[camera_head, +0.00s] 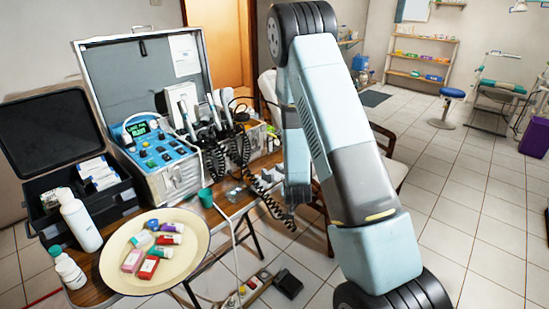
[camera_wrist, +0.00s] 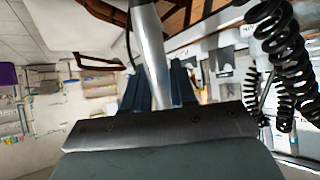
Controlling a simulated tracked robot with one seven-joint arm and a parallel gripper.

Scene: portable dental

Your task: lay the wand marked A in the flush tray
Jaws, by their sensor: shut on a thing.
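My gripper (camera_wrist: 160,88) shows in the wrist view, its dark blue fingers shut on a silver, rod-like wand (camera_wrist: 150,45). The wand runs up and away from the fingers, and a dark cord shows beside it. No letter A is readable on it. In the camera_head view my arm hides the gripper and the held wand. Other wands (camera_head: 216,112) stand in a row at the right side of the blue-panelled dental case (camera_head: 180,180), with black coiled cords hanging down. I cannot tell which thing is the flush tray.
A round cream tray (camera_head: 115,275) with several small tubes and boxes stands at the front left. White bottles (camera_head: 80,222) and an open black case (camera_head: 45,135) are beside it. Coiled black cords (camera_wrist: 285,60) hang close to my gripper. Open tiled floor lies to the right.

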